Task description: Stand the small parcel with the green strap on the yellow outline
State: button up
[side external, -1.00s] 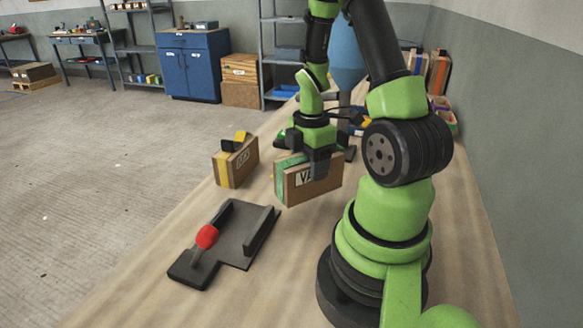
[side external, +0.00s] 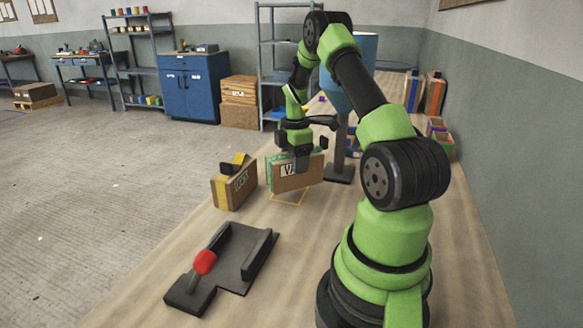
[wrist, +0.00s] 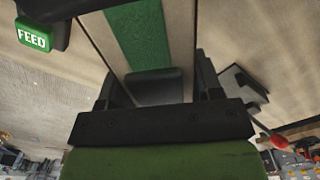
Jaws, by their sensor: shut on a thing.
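The small parcel with the green strap (side external: 301,175) is a brown box with a white label, and it is upright in my gripper (side external: 301,160). My gripper is shut on it from above. In the wrist view the parcel's green strap (wrist: 141,35) runs between the dark fingers of my gripper (wrist: 153,88). The yellow outline (side external: 288,198) shows on the table just below and in front of the parcel, partly hidden by it. I cannot tell whether the parcel touches the table.
A parcel with a yellow strap (side external: 234,182) stands close to the left. A dark fixture (side external: 243,256) with a red-handled clamp (side external: 205,262) lies nearer the camera. A blue hopper (side external: 347,75) on a stand is behind the parcel. Several boxes stand along the right wall.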

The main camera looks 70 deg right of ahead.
jog(key=shift+w+d, duration=0.8)
jog(key=shift+d, duration=0.2)
jog(key=shift+f, duration=1.75)
jog(key=o, duration=1.1)
jog(key=shift+f, duration=0.1)
jog(key=shift+o, duration=0.2)
